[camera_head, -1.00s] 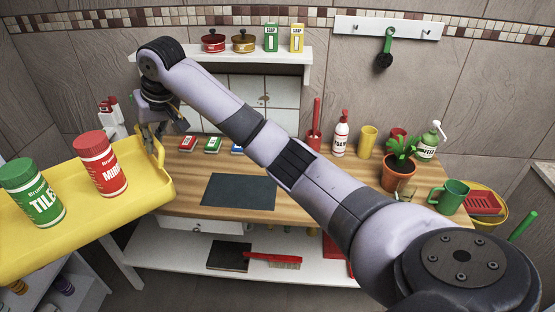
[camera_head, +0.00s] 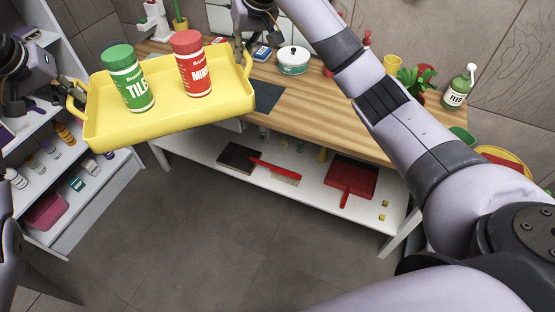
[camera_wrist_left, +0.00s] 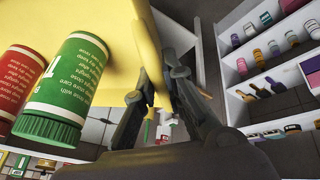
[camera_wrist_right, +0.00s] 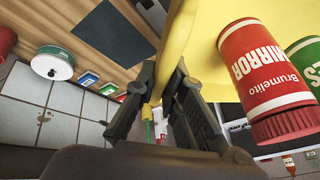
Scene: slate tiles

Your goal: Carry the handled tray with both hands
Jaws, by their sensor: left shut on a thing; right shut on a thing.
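The yellow handled tray (camera_head: 190,122) is held up in the air in the head view, above the floor and in front of the wooden counter. A green-lidded TILE container (camera_head: 128,80) and a red MIRROR container (camera_head: 193,65) stand upright on it. My left gripper (camera_head: 72,95) is shut on the handle at the tray's left end; the left wrist view shows its fingers (camera_wrist_left: 158,88) around the yellow handle. My right gripper (camera_head: 243,45) is at the right end, partly cut off by the top edge; the right wrist view shows its fingers (camera_wrist_right: 166,98) shut on that handle.
The wooden counter (camera_head: 310,105) behind holds a white pot (camera_head: 293,62), a dark mat (camera_head: 268,96), a plant (camera_head: 418,82) and a FEED bottle (camera_head: 459,88). A lower shelf (camera_head: 300,190) carries a red dustpan (camera_head: 350,180). White shelves (camera_head: 75,190) stand left. The floor (camera_head: 220,240) is clear.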

